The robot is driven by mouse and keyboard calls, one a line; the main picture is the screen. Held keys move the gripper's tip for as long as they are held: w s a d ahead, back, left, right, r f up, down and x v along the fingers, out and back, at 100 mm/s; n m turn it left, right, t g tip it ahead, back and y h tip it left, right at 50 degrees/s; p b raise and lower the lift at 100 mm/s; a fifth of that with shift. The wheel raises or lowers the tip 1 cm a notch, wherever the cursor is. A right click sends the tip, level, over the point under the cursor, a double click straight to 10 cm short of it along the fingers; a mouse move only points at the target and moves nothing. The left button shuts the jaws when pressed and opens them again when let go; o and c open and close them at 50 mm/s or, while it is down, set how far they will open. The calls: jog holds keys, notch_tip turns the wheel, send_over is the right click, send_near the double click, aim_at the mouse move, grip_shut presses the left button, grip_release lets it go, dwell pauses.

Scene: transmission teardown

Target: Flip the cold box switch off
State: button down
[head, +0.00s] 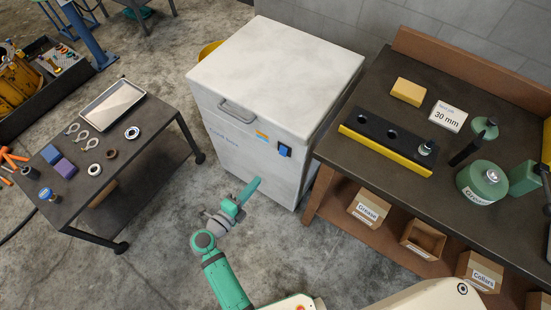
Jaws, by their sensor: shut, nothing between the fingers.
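The cold box (275,75) is a white chest with a closed lid and a grey handle on its front. "Cold box" is lettered on the front face. Its switch (285,150) is a small blue and dark unit on the front, near the right edge, beside an orange and blue label. I cannot tell its on or off position at this size. My gripper (255,184) is green and shut, with nothing held. It is in front of the cold box, below and left of the switch in the picture, and appears apart from it.
A dark workbench (340,153) stands close on the right, with a yellow-edged block (385,143), green containers and labelled bins below. A low wheeled table (135,175) with a tray and rings stands left. Open concrete floor (165,235) lies between them.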

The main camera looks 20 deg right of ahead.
aim_at(280, 153)
jog(key=shift+w+d, duration=0.1)
dwell(0.3)
jog(key=x, duration=1.3)
jog(key=shift+w+d, duration=0.2)
jog(key=shift+d, duration=0.15)
jog(key=shift+f, duration=0.1)
jog(key=shift+a, duration=0.1)
